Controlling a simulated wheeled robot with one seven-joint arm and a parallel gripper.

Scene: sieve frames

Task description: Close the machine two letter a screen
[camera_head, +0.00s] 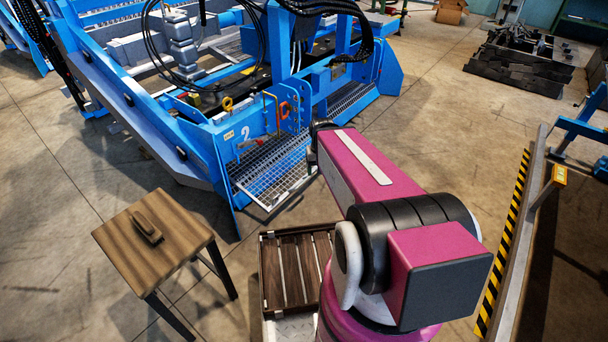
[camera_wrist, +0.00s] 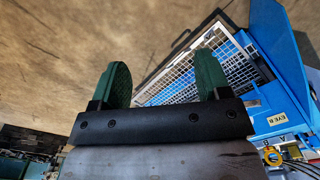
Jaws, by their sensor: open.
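The blue machine marked 2 (camera_head: 250,150) stands at the centre back. A mesh screen (camera_head: 262,178) sticks out from its lower front, sloping down toward the floor. In the wrist view, the screen (camera_wrist: 180,78) shows beyond and between my green fingers. My gripper (camera_wrist: 163,82) is open and empty. Its right finger overlaps the mesh in the picture, and its left finger is seen against the floor. I cannot tell whether either finger touches the screen. In the head view, my arm mostly hides my gripper, near the screen's right side.
A slatted wooden crate (camera_head: 272,290) is near my base. A rail with black-yellow striping (camera_head: 508,225) runs along the right. Open concrete floor lies right of the machine.

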